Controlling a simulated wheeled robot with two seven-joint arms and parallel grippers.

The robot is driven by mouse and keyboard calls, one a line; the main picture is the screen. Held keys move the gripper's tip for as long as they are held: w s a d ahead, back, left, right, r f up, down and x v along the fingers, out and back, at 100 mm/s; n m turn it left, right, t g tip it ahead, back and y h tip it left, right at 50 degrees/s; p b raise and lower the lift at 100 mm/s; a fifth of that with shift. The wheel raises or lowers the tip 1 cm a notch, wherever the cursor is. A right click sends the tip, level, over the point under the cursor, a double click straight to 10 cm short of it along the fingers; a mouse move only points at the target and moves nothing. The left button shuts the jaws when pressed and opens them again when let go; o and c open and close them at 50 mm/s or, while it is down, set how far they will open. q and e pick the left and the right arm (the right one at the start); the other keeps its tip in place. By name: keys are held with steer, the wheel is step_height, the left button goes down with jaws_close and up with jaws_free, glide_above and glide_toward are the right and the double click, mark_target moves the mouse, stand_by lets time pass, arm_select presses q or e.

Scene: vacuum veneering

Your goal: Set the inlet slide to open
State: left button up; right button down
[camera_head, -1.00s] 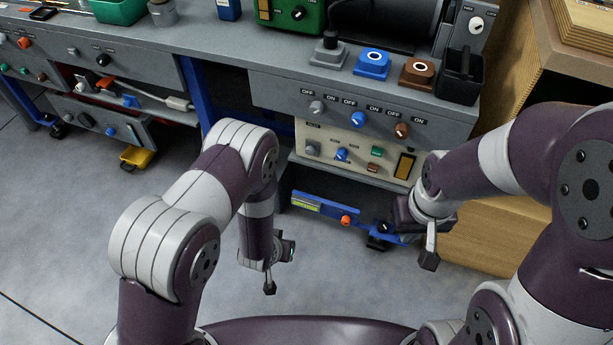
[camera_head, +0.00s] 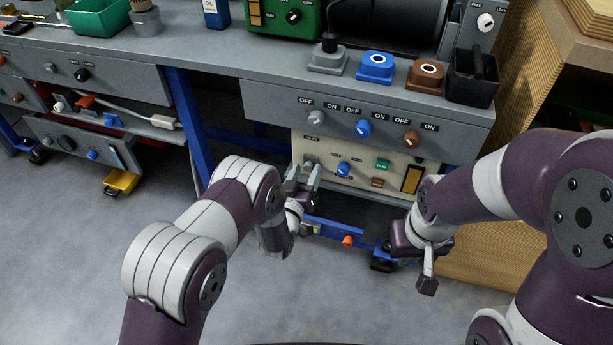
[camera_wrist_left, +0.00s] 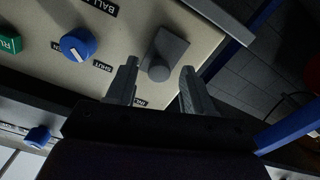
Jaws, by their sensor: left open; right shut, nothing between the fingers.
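The cream panel (camera_head: 335,165) is on the front of the bench, below the grey drawer front with three knobs. The inlet slide is the small grey piece (camera_head: 309,161) at the panel's left, under a label reading INLET. In the left wrist view the grey slide (camera_wrist_left: 170,47) has a block-like body and a round knob. My left gripper (camera_head: 305,175) is open in front of it, and in the wrist view its fingertips (camera_wrist_left: 160,70) lie on either side of the round knob. I cannot tell whether they touch it. My right gripper (camera_head: 427,284) is shut and empty, low at the right.
A blue knob (camera_head: 343,169), a green button (camera_head: 383,164) and a brown button (camera_head: 377,183) share the panel. Below is a blue bar with an orange knob (camera_head: 347,241). A wooden cabinet (camera_head: 480,265) stands right.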

mark_target(311, 148)
arm_select(q)
steer(key=shift+w+d+r, duration=0.1)
steer(key=shift+w+d, duration=0.05)
steer(key=shift+w, duration=0.3)
jaws_close()
step_height(311, 148, up, 5)
steer(key=p, duration=0.4)
steer(key=shift+f, duration=0.35)
jaws_free()
steer(key=shift+r, duration=0.1)
